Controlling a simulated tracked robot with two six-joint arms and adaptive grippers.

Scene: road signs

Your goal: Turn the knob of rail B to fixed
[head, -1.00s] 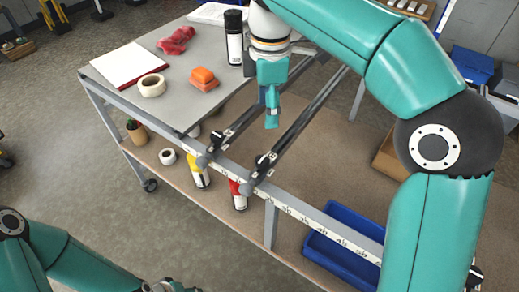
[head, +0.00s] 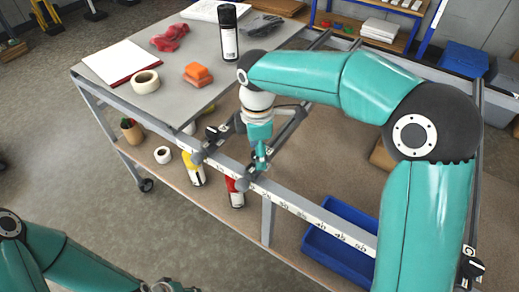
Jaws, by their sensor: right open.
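Two dark rails run back from the front beam (head: 305,208), which carries a numbered scale. The left rail ends in a dark clamp with a knob (head: 212,133). The right rail's front clamp (head: 246,180) is partly hidden behind my right gripper. My left gripper (head: 170,287) is only partly in view at the bottom edge, away from the rails.
The grey tabletop (head: 130,100) holds a clipboard (head: 120,62), tape roll (head: 145,81), orange blocks (head: 197,74), red cloth (head: 170,39) and black can (head: 227,32). Below are a yellow can (head: 194,172), red can (head: 235,193) and blue bin (head: 335,245). Another knob (head: 470,268) sits at far right.

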